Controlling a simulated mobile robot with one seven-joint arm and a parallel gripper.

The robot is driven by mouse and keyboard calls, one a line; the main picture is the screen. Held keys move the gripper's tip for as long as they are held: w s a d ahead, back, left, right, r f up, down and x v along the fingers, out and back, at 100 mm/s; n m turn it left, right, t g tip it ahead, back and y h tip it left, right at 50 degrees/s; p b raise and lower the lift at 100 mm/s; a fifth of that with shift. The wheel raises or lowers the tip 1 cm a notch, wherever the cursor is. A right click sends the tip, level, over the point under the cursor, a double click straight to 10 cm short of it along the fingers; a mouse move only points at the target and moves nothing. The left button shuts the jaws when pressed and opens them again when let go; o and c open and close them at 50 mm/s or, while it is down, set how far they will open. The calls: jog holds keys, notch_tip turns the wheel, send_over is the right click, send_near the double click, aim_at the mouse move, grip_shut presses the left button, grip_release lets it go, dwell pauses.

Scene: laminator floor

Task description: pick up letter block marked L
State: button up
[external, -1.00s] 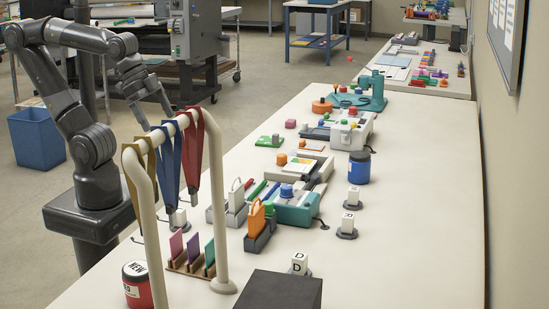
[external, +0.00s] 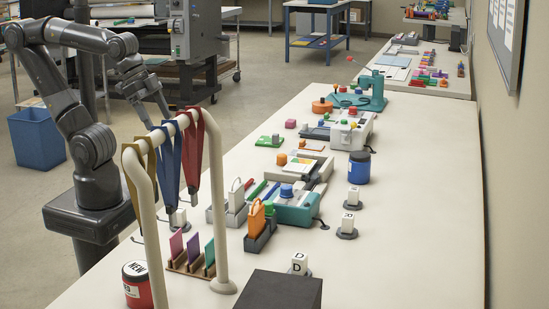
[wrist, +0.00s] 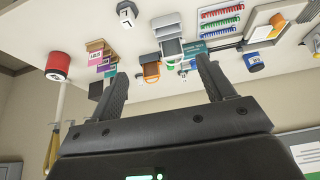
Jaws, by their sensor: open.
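A white block (wrist: 126,9) on a dark hexagonal base is at the top of the wrist view. It has a dark mark that could be an L, too small to be sure. In the external view a white block (external: 178,218) stands at the table's left side, partly hidden behind the hanging lanyards; its letter cannot be read. My gripper (wrist: 161,68) is open and empty, its two fingers apart and well away from the block. In the external view my gripper (external: 156,116) is raised beyond the lanyard stand, above the table's left edge.
The cream lanyard stand (external: 218,190) rises beside the block. A red tin (external: 137,284), coloured cards (external: 193,252) and a grey holder with an orange tag (external: 259,228) are near. Other white blocks, one marked D (external: 299,262), stand to the right. The table's right side is mostly clear.

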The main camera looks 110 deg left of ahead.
jog(key=w+d+f+g, duration=0.1)
jog(key=w+d+f, duration=0.1)
jog(key=w+f, duration=0.1)
jog(key=w+d+f+g, duration=0.2)
jog(key=w+d+f, duration=0.1)
jog(key=f, duration=0.3)
jog(key=w+d+f+g, duration=0.2)
jog(key=w+d+f, duration=0.1)
jog(key=f, duration=0.1)
jog(key=shift+w+f+n, duration=0.2)
jog(key=shift+n, duration=0.2)
jog(key=shift+w+d+f+g, duration=0.1)
jog(key=shift+f+g, duration=0.15)
jog(key=shift+g, duration=0.05)
send_over(180, 216)
jog(key=s+a, duration=0.1)
jog(key=f, duration=0.4)
jog(key=shift+s+a+f, duration=0.1)
jog(key=shift+s+f, duration=0.1)
jog(key=shift+f, duration=0.15)
jog(key=shift+w+a+f, duration=0.1)
jog(key=shift+w+f, duration=0.05)
jog(key=shift+f, duration=2.9)
jog(key=shift+c, duration=0.2)
jog(key=c, duration=1.3)
jog(key=shift+r, duration=0.1)
